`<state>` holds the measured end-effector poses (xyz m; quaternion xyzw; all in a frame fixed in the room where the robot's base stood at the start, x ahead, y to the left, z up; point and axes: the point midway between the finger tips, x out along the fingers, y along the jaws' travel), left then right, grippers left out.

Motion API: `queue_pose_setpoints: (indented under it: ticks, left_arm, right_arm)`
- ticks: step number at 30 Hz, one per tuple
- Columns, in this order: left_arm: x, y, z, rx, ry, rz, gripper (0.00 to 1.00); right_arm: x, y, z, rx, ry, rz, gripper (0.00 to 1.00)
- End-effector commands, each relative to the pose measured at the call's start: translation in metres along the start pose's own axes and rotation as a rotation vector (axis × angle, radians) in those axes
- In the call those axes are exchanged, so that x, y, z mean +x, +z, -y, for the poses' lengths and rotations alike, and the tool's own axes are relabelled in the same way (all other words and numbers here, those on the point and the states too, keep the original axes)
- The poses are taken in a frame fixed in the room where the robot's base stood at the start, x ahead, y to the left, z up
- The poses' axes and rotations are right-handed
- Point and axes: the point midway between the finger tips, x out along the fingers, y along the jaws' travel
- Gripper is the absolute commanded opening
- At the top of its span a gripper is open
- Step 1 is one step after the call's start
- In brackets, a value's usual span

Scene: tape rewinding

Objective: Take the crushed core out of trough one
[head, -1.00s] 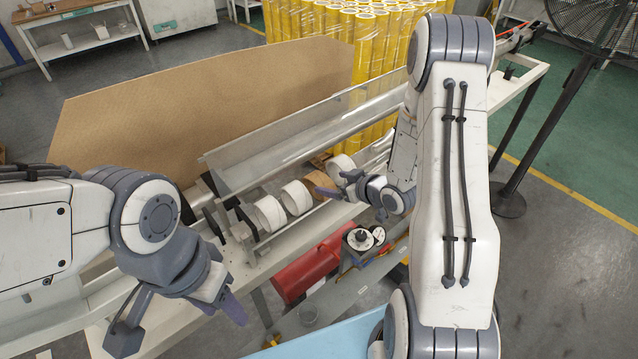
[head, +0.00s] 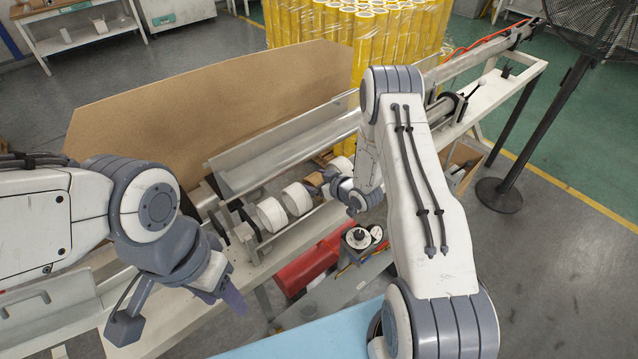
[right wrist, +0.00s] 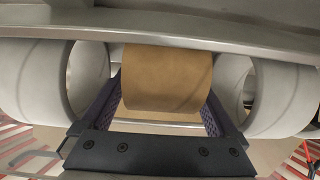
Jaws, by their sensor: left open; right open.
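A brown cardboard core (right wrist: 168,78) lies between two white rolls, a left one (right wrist: 35,80) and a right one (right wrist: 282,95), in the right wrist view. My right gripper (right wrist: 163,108) is open, with one dark textured finger on each side of the brown core. I cannot tell whether the fingers touch it. In the head view the brown core (head: 314,180) is mostly hidden by my right gripper (head: 328,181), in the row with white rolls (head: 271,215). Whether the core is crushed is not clear. My left gripper (head: 222,294) is open and empty, lower left.
A clear sheet cover (head: 275,150) and a tall brown board (head: 200,115) stand behind the row. A metal rail (right wrist: 210,32) crosses the top of the right wrist view. A red cylinder (head: 305,268) and a small black-and-white device (head: 358,238) sit in front, below.

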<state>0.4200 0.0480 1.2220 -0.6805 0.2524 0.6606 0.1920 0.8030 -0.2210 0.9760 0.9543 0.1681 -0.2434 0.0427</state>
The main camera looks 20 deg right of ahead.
Motion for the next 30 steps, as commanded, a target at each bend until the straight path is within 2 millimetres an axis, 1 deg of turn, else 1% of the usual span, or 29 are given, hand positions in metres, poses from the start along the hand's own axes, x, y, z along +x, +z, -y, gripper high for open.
queue_pose_setpoints:
  ticks: [7, 8, 9, 11, 12, 14, 15, 25, 30]
  left_arm:
    - [0.000, 0.000, 0.000, 0.000, 0.000, 0.000, 0.50]
    - [0.000, 0.000, 0.000, 0.000, 0.000, 0.000, 0.50]
    - [0.000, 0.000, 0.000, 0.000, 0.000, 0.000, 0.50]
    - [0.000, 0.000, 0.000, 0.000, 0.000, 0.000, 0.50]
    - [0.000, 0.000, 0.000, 0.000, 0.000, 0.000, 0.50]
    - [0.000, 0.000, 0.000, 0.000, 0.000, 0.000, 0.50]
    - [0.000, 0.000, 0.000, 0.000, 0.000, 0.000, 0.50]
    - [0.001, 0.000, 0.000, 0.000, 0.000, 0.000, 0.50]
    - [0.006, 0.000, 0.001, -0.001, 0.000, 0.000, 0.50]
  right_arm:
    - [0.003, 0.001, 0.000, 0.000, 0.001, 0.001, 0.95]
    - [0.003, 0.001, 0.000, 0.000, 0.001, 0.001, 0.87]
    - [0.002, 0.001, 0.000, 0.000, 0.001, 0.001, 0.72]
    - [0.002, 0.001, 0.000, 0.000, 0.001, 0.001, 0.49]
    - [0.002, 0.001, 0.000, 0.000, 0.001, 0.001, 0.34]
    - [0.002, 0.001, 0.000, 0.000, 0.001, 0.001, 0.11]
    - [0.002, 0.000, 0.000, 0.000, 0.001, 0.000, 0.05]
    - [0.001, -0.002, -0.001, -0.001, 0.001, 0.000, 0.05]
    - [-0.005, -0.015, -0.001, -0.003, 0.001, -0.003, 0.05]
